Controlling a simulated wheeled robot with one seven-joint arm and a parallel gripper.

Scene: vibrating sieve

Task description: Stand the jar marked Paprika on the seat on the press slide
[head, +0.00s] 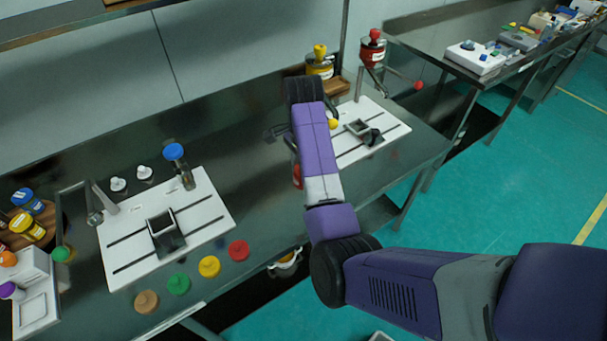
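No label is legible at this size, so I cannot tell which jar is marked Paprika. A red jar with a red knob (371,50) and a yellow jar (320,64) stand at the back right. A clear jar with a blue lid (177,163) stands by the left white plate. Two slotted white plates show, the left with a dark square seat (165,233), the right with a similar seat (357,127); I cannot tell which is the press slide. My gripper (278,134) is above the bench between the plates, partly hidden by my arm; its opening is unclear.
The left plate (212,222) has several coloured discs before it, including a red disc (238,250). A wooden round tray (48,217) holds jars at far left. A lever with a red ball (417,85) stands at the right plate. A red thing (297,176) is partly behind my arm.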

